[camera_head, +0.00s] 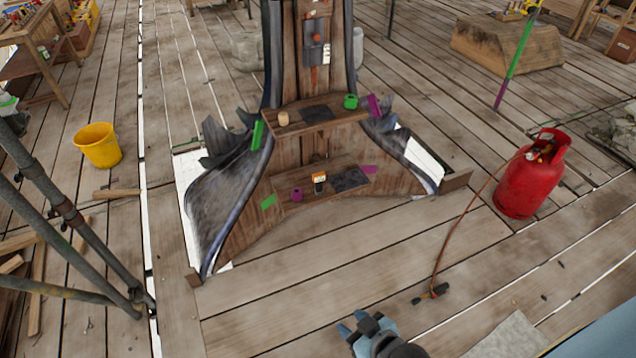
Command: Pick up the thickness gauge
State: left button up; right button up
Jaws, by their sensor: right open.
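A small upright device with an orange-and-white top and a black lower part, which looks like the thickness gauge (319,182), stands on the lower wooden shelf (330,197) of the grey-clad spire. It is between a purple roll (297,194) and a dark mat (350,179); it is too small to make out details. My right gripper (353,323) is at the bottom of the view, with pale blue fingertips. It is open, empty, and well in front of the shelf, apart from the gauge. My left gripper is not in view.
The upper shelf (345,122) holds a tan knob (283,118), a dark mat (317,114) and a green roll (351,101). A red gas cylinder (532,178) with a hose stands right. A yellow bucket (98,146) and scaffold poles are left.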

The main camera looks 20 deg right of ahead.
aim_at(318, 178)
jog(key=i+j+z, duration=0.25)
jog(key=i, duration=0.45)
jog(key=i+j+z, duration=0.25)
jog(key=i+j, duration=0.25)
jog(key=i, duration=0.2)
jog(key=i+j+z, duration=0.25)
jog(key=i+j, duration=0.35)
